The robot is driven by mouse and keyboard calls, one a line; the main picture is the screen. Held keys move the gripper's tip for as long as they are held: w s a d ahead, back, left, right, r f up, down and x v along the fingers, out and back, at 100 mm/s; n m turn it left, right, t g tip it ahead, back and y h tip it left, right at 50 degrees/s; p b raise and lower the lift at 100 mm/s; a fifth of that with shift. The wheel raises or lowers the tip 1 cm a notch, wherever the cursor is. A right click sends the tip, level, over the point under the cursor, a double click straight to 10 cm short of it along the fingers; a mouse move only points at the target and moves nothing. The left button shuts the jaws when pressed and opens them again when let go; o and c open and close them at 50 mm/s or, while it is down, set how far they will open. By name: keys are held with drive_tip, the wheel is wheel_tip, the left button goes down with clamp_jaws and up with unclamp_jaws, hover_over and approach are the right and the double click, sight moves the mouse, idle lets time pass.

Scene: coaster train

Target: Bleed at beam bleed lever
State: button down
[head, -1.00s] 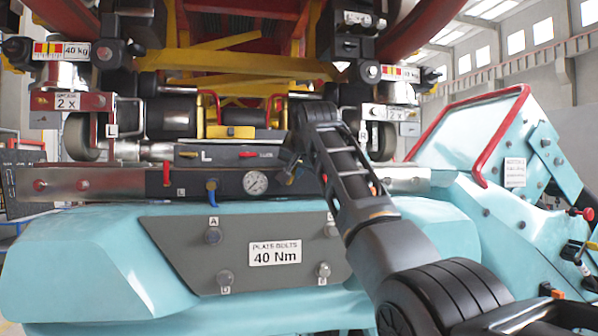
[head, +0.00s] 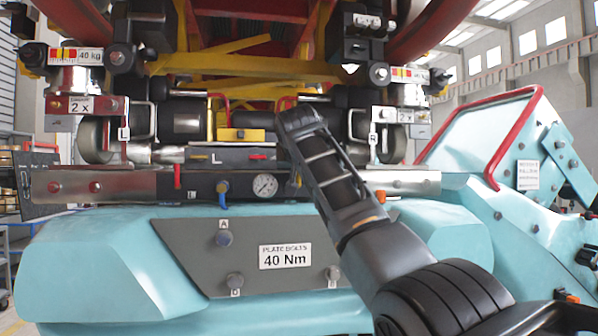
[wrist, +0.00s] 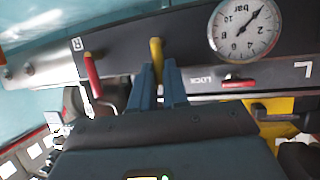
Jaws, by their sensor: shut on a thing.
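In the wrist view, which is turned over, my gripper (wrist: 160,68) is closed around a small yellow lever (wrist: 156,50) on the dark beam (wrist: 125,32). Its two blue fingers lie on either side of the lever, and the lever's top shows between them. No label for this lever is readable. A round bar gauge (wrist: 243,30) sits to its right; its needle points to the upper right in this view. In the head view the gauge (head: 265,186) shows just left of my arm, which hides the gripper and lever.
A red lever (wrist: 92,75) stands close left of my fingers, near the R label. A red LOCK handle (wrist: 237,83) is on the right.

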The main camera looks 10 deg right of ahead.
drive_tip(key=c, duration=1.1)
unclamp_jaws()
drive_tip(key=shift+b+v, duration=1.4)
drive_tip(key=shift+v, duration=2.5)
